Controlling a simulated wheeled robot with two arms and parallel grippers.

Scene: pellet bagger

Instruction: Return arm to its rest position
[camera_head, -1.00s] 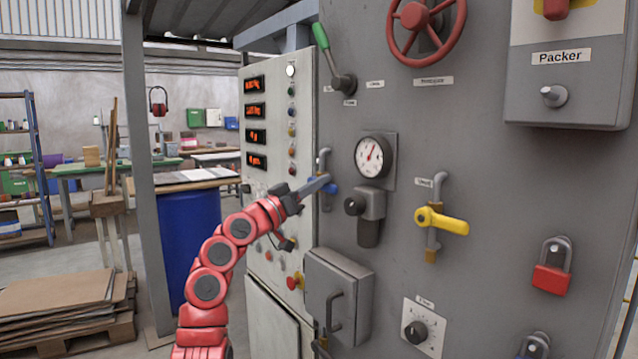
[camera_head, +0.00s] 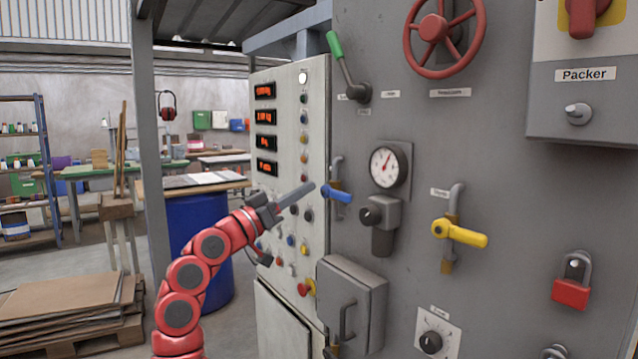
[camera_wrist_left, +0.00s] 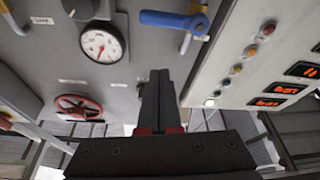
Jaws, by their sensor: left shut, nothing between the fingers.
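My left arm comes in from the lower left in the head view, red with dark joints. Its left gripper (camera_head: 311,187) is shut and empty, in front of the pale control panel and just left of the blue-handled valve (camera_head: 339,194). A gap shows between the fingertips and the blue handle in the wrist view (camera_wrist_left: 172,20). The shut fingers (camera_wrist_left: 158,100) also show there, dark and side by side. My right gripper is in neither view.
The grey panel carries a gauge (camera_head: 389,165), a yellow valve handle (camera_head: 462,234), a red handwheel (camera_head: 433,28), a green-tipped lever (camera_head: 347,66) and a red padlock (camera_head: 571,291). A grey box (camera_head: 352,305) juts out below. A blue barrel (camera_head: 200,250) stands behind my arm.

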